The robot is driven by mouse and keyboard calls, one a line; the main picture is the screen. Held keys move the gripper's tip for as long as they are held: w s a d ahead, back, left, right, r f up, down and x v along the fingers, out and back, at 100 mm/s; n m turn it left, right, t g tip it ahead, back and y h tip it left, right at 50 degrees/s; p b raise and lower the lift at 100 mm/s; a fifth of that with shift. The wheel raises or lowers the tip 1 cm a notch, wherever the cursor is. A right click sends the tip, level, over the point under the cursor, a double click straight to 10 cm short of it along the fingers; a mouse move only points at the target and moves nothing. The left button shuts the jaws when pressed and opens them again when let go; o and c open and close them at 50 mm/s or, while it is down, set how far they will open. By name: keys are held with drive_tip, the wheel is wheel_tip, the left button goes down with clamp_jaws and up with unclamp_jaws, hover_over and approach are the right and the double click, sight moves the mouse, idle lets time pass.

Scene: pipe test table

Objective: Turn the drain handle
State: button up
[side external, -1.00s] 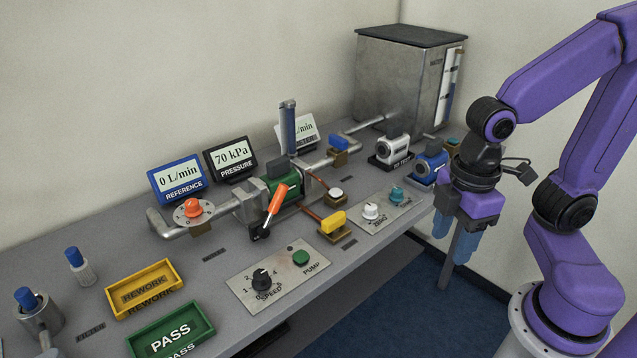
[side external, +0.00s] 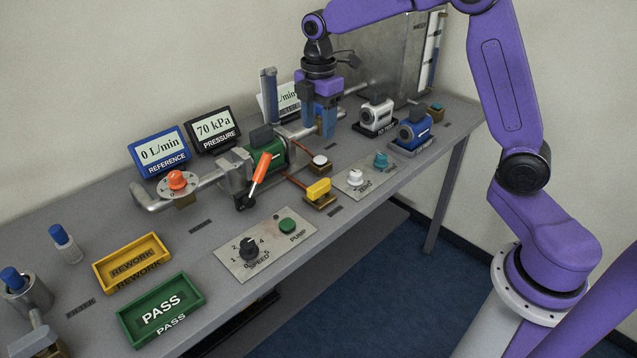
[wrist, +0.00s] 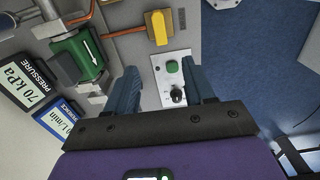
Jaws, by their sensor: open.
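No handle shows a readable drain label. A yellow handle (side external: 319,188) sits on a brass block at the end of a copper tube, in front of the pipe line. It also shows at the top of the wrist view (wrist: 158,27). My gripper (side external: 321,132) is open and empty, pointing down over the right part of the pipe line, behind and above the yellow handle. Its two blue fingers (wrist: 160,82) are apart in the wrist view. The blue valve handle on the pipe is hidden behind my gripper. An orange lever (side external: 262,168) stands tilted on the green-bodied fitting.
A speed and pump panel (side external: 265,245) lies at the front edge. A zero panel (side external: 366,177), white device (side external: 376,116) and blue device (side external: 414,128) are to the right. Displays (side external: 159,151) stand behind the pipe. Yellow (side external: 131,263) and green (side external: 160,310) trays are at left.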

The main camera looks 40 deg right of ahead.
sight(319, 185)
wheel_tip(319, 185, down, 17)
drive_tip(key=shift+f, duration=0.15)
idle(0.5)
clamp_jaws()
